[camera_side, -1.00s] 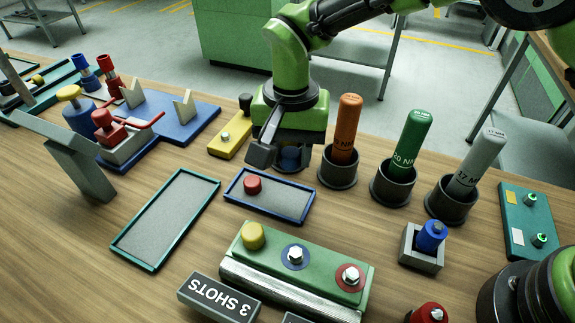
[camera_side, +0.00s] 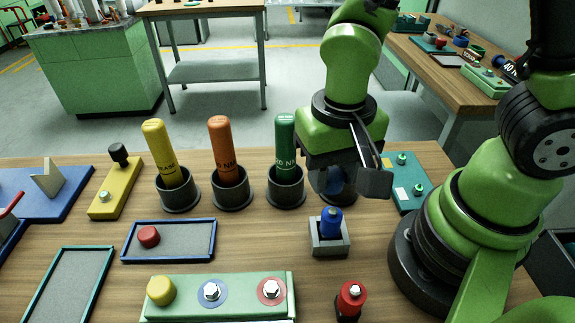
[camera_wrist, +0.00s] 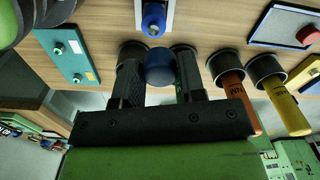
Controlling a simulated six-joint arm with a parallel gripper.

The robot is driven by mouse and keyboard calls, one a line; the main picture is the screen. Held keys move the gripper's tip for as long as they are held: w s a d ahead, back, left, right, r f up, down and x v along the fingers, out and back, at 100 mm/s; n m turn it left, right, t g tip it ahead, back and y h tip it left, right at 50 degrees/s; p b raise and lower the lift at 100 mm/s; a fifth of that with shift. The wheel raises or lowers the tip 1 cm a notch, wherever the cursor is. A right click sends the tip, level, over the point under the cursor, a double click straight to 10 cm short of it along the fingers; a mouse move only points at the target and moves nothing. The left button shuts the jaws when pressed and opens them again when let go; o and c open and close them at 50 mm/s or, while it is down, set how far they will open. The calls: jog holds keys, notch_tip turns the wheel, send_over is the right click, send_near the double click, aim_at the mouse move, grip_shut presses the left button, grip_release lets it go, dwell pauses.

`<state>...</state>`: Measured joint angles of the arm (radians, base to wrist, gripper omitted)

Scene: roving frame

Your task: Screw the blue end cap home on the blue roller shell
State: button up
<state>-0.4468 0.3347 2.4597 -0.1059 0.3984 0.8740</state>
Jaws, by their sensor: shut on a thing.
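The blue roller shell (camera_side: 330,222) stands upright in a grey square holder (camera_side: 331,246), right of centre in the side view. It also shows at the top of the wrist view (camera_wrist: 153,18). My gripper (camera_side: 345,185) is behind the shell and higher, in front of the rightmost cup. It is shut on the blue end cap (camera_wrist: 160,66), which sits between the two fingers in the wrist view. In the side view the cap (camera_side: 338,181) is partly hidden by the gripper. Cap and shell are apart.
Yellow (camera_side: 165,152), orange (camera_side: 222,149) and green (camera_side: 285,143) drivers stand in dark cups left of my gripper. A blue-rimmed tray (camera_side: 193,258) holds a red cap (camera_side: 148,237). A green block (camera_side: 240,281) and a red part (camera_side: 351,298) are in front. A teal panel (camera_side: 409,188) is right.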

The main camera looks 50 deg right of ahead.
aim_at(333, 210)
jog(key=shift+s+d, duration=0.25)
jog(key=shift+s, duration=0.1)
jog(key=shift+f, duration=2.2)
jog(key=shift+f, duration=0.65)
